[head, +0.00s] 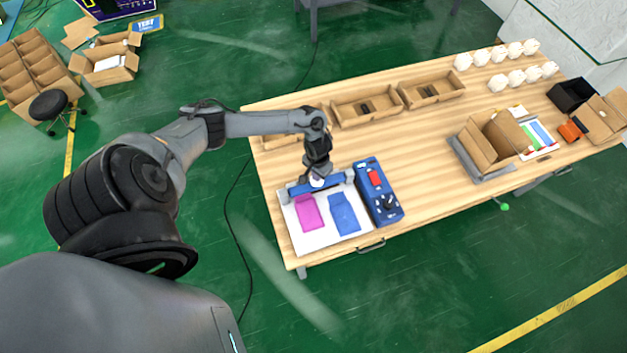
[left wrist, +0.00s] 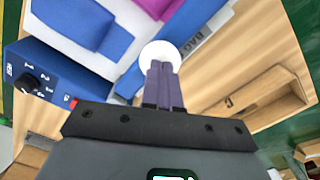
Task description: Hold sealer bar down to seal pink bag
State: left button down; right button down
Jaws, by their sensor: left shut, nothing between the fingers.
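The bag sealer has a blue and grey bar (head: 335,182) lying across the back of a white plate (head: 317,238). A pink bag (head: 308,213) lies flat on the plate, its back edge at the bar; part of it shows at the top of the left wrist view (left wrist: 158,7). A blue bag (head: 344,212) lies to its right. My left gripper (left wrist: 161,68) is shut and empty, pointing down at a round white knob (left wrist: 160,53) at the bar. The fingertips overlap the knob in view; I cannot tell whether they press it. My right gripper is not in view.
The sealer's blue control box (head: 367,166) with a red switch and black dial stands right of the plate. Cardboard trays (head: 366,117) lie behind. An open carton (head: 487,146) and several white items (head: 497,83) stand farther right. The table (head: 425,155) is clear between.

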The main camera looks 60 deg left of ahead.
pick_arm(q)
jog(key=shift+f+b, duration=1)
jog(key=shift+f, duration=0.85)
jog(key=shift+f+p, duration=0.15)
jog(key=shift+p, duration=0.2)
dwell(0.4)
jog(key=shift+s+a+f, duration=0.1)
dwell(0.5)
dwell(0.8)
notch_tip(320, 180, up, 4)
jog(key=p, duration=0.4)
notch_tip(320, 180, up, 3)
jog(key=p, duration=0.4)
jog(key=shift+r, duration=1.2)
